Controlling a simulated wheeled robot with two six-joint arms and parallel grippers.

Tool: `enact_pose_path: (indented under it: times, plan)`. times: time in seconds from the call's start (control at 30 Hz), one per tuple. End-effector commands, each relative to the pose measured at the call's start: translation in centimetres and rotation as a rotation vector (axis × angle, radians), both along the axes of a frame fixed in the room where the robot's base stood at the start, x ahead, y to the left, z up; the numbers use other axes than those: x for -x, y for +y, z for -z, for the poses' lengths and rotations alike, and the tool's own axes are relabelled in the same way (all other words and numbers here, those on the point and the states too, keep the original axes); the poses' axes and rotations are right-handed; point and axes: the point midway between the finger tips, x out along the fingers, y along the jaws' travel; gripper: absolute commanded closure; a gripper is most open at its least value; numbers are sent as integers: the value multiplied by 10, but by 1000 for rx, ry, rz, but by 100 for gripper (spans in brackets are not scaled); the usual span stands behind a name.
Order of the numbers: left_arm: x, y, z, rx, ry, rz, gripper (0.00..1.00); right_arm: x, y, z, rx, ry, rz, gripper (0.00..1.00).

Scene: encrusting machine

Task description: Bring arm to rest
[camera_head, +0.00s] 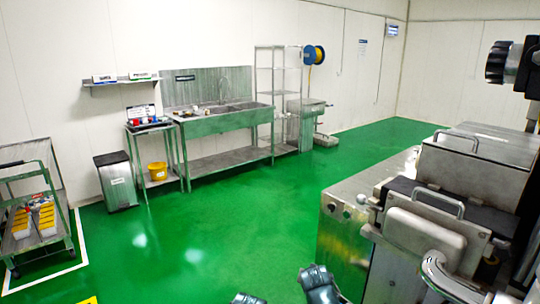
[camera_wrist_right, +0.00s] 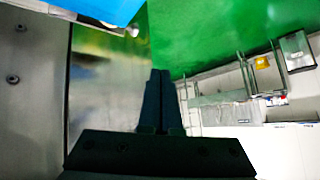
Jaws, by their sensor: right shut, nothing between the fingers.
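My right gripper (camera_wrist_right: 158,75) shows in the right wrist view as two dark fingers side by side, shut, with nothing held between them. Its fingers lie in front of a shiny metal panel (camera_wrist_right: 105,85) and the green floor (camera_wrist_right: 200,30). I cannot tell whether they touch anything. In the head view, dark parts of my arms show at the bottom edge, and no fingers can be made out there. My left gripper is not in view.
The steel encrusting machine (camera_head: 430,220) fills the right side of the head view. A sink bench (camera_head: 225,120), a bin (camera_head: 116,180) and a cart (camera_head: 35,215) stand along the left and back. The green floor (camera_head: 235,215) between is clear.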

Motion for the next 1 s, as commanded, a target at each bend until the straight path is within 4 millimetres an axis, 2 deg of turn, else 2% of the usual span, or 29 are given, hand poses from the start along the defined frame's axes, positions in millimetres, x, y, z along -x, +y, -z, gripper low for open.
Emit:
enact_pose_path:
  times: [0.03, 0.1, 0.2, 0.3, 0.4, 0.5, 0.6, 0.87, 1.0]
  plan:
    - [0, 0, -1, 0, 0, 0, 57, 32, 17, 16, 43, 114, -64, 100]
    - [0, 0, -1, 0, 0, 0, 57, 73, 36, 35, 103, 279, -160, 100]
    - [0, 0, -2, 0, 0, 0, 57, 130, 56, 53, 172, 487, -303, 100]
    - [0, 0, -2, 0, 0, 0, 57, 177, 69, 62, 219, 652, -431, 100]
    - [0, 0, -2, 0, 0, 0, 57, 212, 76, 64, 248, 768, -528, 100]
    - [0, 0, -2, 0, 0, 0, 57, 231, 79, 65, 264, 835, -588, 100]
    - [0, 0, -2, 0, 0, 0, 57, 239, 80, 65, 269, 864, -612, 100]
    - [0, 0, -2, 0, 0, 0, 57, 239, 80, 65, 270, 867, -614, 100]
    - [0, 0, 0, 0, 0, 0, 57, 230, 71, 66, 334, 857, -637, 100]
